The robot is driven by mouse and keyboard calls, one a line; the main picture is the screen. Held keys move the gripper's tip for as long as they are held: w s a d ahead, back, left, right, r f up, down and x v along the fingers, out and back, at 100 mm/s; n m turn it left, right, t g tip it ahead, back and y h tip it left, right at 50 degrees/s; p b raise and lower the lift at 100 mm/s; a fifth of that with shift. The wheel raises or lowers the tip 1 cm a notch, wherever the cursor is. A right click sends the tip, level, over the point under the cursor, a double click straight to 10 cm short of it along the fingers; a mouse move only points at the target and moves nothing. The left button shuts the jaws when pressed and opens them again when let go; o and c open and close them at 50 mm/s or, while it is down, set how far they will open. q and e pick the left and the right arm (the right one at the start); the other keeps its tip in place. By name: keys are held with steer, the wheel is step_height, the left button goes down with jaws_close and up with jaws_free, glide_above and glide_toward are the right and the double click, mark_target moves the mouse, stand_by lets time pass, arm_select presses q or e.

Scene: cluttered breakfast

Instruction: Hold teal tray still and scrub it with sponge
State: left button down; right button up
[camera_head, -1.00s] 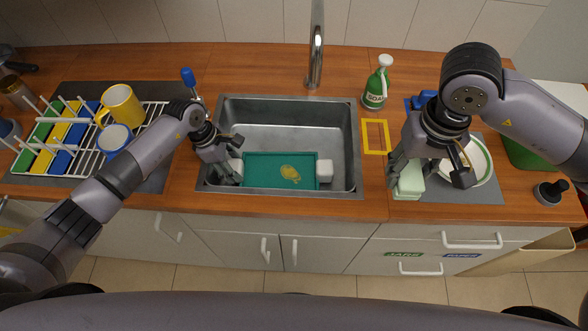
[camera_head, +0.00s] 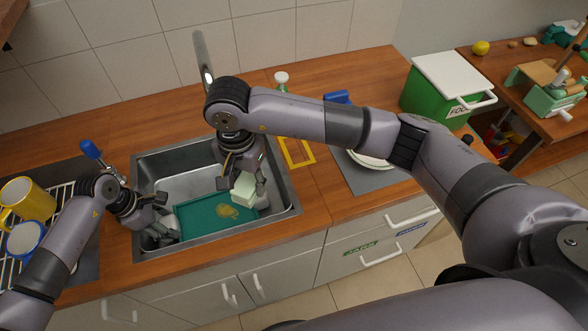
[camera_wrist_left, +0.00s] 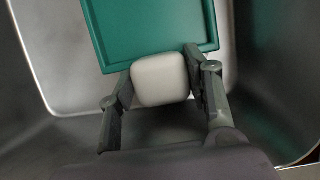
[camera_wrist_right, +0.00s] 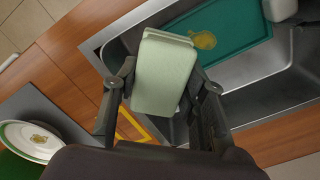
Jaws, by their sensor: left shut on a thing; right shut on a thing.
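The teal tray (camera_head: 197,222) lies in the sink with a yellow stain (camera_head: 227,211) on its surface. White handles stick out at its ends. My left gripper (camera_head: 168,228) is shut on the tray's left white handle (camera_wrist_left: 160,80), clear in the left wrist view. My right gripper (camera_head: 240,184) is shut on a pale green sponge (camera_head: 243,190), above the tray's right part. In the right wrist view the sponge (camera_wrist_right: 163,75) sits between the fingers, with the stain (camera_wrist_right: 204,40) beyond it. The sponge looks apart from the stain.
The steel sink (camera_head: 288,205) surrounds the tray, with a faucet (camera_head: 204,65) behind. A yellow frame marking (camera_head: 308,158) lies right of the sink. A plate (camera_wrist_right: 30,140) rests on a grey mat. A rack with a yellow mug (camera_head: 30,200) stands left. A green bin (camera_head: 425,98) is at back right.

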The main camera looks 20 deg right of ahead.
steer(key=w+a+f+m, duration=0.1)
steer(key=a+f+m, duration=0.1)
steer(key=a+f, duration=0.4)
steer(key=n, duration=0.4)
glide_above(221, 214)
steer(key=d, duration=0.2)
step_height(221, 214, down, 4)
steer(key=shift+w+a+f, duration=0.1)
steer(key=shift+f, duration=2.3)
steer(key=shift+f, duration=0.85)
steer(key=shift+a, duration=0.1)
steer(key=shift+a+r, duration=0.1)
steer(key=shift+a, duration=0.65)
steer(key=shift+d+f, duration=0.2)
steer(key=shift+d, duration=1.6)
steer(key=shift+a+r, duration=0.1)
steer(key=shift+a, duration=1.8)
steer(key=shift+d+r, duration=0.15)
steer(key=shift+d, duration=1.65)
